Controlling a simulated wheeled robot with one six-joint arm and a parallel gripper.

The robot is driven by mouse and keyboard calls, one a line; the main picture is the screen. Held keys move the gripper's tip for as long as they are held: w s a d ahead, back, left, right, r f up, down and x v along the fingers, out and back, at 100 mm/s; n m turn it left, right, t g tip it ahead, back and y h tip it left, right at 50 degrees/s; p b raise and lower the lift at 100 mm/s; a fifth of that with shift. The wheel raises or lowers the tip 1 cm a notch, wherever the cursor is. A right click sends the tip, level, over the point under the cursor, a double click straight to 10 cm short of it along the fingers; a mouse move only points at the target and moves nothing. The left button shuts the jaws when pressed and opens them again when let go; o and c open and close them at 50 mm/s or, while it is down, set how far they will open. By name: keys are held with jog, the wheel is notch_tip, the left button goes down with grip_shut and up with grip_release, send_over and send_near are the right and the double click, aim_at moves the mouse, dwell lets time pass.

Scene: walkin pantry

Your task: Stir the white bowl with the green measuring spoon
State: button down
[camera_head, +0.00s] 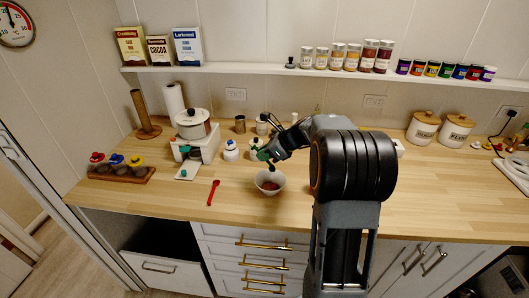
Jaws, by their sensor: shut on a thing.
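The white bowl (281,187) stands on the wooden counter near its front edge, with a reddish-brown content inside. My gripper (268,156) is above and behind the bowl, shut on the green measuring spoon (262,155). Only a small green part of the spoon shows at the jaws. A small dark shape hangs below the gripper over the bowl; I cannot tell whether it is the spoon's end or whether it touches the content.
A red spoon (214,191) lies left of the bowl. Lidded canisters (423,128) are at right. A shelf (330,71) runs above. The counter's front left is mostly clear.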

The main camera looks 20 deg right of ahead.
aim_at(270, 170)
jog(key=shift+f+b, duration=2.4)
jog(key=shift+f, duration=1.85)
